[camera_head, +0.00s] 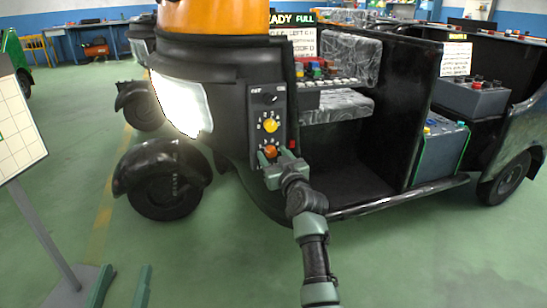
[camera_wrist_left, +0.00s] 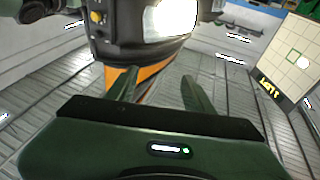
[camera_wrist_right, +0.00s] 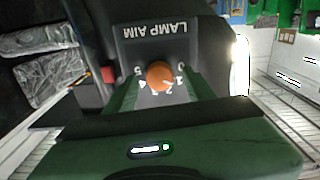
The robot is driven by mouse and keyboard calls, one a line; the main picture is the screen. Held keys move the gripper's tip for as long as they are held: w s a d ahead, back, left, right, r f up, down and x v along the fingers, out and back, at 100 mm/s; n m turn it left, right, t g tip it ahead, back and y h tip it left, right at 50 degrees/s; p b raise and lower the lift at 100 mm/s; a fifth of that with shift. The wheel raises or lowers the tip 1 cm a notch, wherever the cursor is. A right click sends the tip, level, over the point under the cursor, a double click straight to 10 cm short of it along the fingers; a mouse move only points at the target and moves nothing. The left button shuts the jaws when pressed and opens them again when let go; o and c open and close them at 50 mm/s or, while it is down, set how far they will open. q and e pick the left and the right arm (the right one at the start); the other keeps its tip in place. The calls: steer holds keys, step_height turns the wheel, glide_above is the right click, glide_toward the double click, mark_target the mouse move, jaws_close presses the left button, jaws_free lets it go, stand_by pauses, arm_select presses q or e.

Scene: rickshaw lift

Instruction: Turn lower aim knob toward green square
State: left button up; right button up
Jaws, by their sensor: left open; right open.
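The orange lower aim knob (camera_head: 270,151) sits at the bottom of the black panel on the rickshaw's front. In the right wrist view the knob (camera_wrist_right: 160,75) has numbers around it and an upside-down "LAMP AIM" label. My right gripper (camera_wrist_right: 160,86) is open, its fingers on either side of the knob; contact cannot be told. My left gripper (camera_head: 121,287) is open and empty, low at the left. The grid board (camera_head: 14,128) stands at the left edge. In the left wrist view it bears a green square outline (camera_wrist_left: 290,55), with a bright spot (camera_wrist_left: 303,61) beside it.
A yellow knob (camera_head: 271,125) and a black knob (camera_head: 269,98) sit above the orange one. The lit headlamp (camera_head: 182,103) is left of the panel. The board's stand (camera_head: 58,250) is near my left gripper. Open green floor lies in front of the rickshaw.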

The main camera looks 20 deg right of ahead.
jaws_close()
steer(key=shift+r+m+p, duration=0.15)
steer(key=shift+m+p, duration=0.65)
steer(key=shift+p, duration=0.2)
arm_select(q)
steer(key=s+a+f+g+y+p, duration=0.1)
steer(key=s+a+f+g, duration=0.1)
steer(key=f+g, duration=0.4)
steer(key=s+a+f+g+y+p, duration=0.1)
steer(key=s+f+g+y, duration=0.15)
steer(key=f, duration=0.55)
arm_select(e)
steer(key=shift+m, duration=1)
steer(key=shift+m+p, duration=0.7)
steer(key=shift+m, duration=0.3)
steer(key=shift+d+m+p, duration=0.1)
steer(key=shift+m+p, duration=0.35)
steer(key=shift+m, duration=0.55)
arm_select(q)
steer(key=s+a+f+g, duration=0.2)
steer(key=s+f+g, duration=0.1)
steer(key=s, duration=0.3)
steer(key=s+a+f+g+y, duration=0.1)
steer(key=s+a+f+g, duration=0.1)
steer(key=s+f+g, duration=0.2)
steer(key=shift+s+a+f+n+g, duration=0.35)
steer(key=shift+s+g, duration=0.3)
steer(key=shift+s, duration=0.65)
arm_select(e)
steer(key=shift+f, duration=0.2)
